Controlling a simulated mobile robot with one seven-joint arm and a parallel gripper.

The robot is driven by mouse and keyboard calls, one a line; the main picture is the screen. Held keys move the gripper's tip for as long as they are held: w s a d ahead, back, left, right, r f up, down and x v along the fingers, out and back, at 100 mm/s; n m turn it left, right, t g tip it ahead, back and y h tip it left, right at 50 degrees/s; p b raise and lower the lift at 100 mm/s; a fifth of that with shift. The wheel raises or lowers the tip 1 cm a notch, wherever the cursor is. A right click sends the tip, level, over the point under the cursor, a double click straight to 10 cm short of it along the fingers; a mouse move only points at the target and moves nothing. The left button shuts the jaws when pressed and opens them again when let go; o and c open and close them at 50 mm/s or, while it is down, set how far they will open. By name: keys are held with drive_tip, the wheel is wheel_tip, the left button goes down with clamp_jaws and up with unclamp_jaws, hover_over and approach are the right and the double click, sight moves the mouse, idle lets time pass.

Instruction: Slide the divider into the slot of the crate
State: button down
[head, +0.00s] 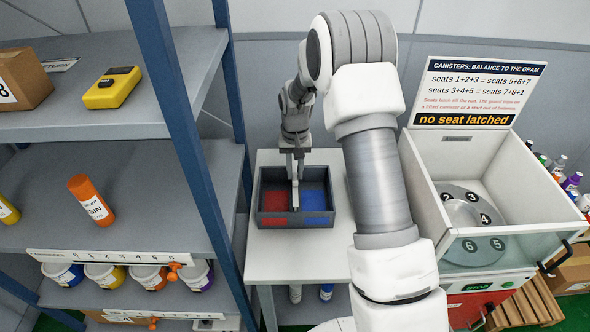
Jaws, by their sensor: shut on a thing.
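The crate (274,220) is a dark grey open box on a small white table. Its floor is red on the left half and blue on the right half. My gripper (296,176) is above the crate's middle, pointing down, shut on the divider (295,195). The divider is a thin light-grey upright plate, seen nearly edge-on along the line between red and blue. Its lower part appears within the crate's outline. I cannot tell how deep it sits or whether its edges are in the slot. The slot itself is hidden.
The white table (275,255) has bare room in front of the crate. A blue-posted shelf (185,120) stands close on the left, holding a yellow device (112,88) and an orange canister (91,200). A white canister machine (470,150) stands on the right.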

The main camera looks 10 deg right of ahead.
drive_tip(key=shift+f+b, duration=0.65)
drive_tip(key=shift+f, duration=0.35)
drive_tip(key=c, duration=0.7)
unclamp_jaws()
drive_tip(key=shift+r, duration=0.15)
drive_tip(key=shift+r+b, duration=0.4)
drive_tip(key=shift+r, duration=8.2)
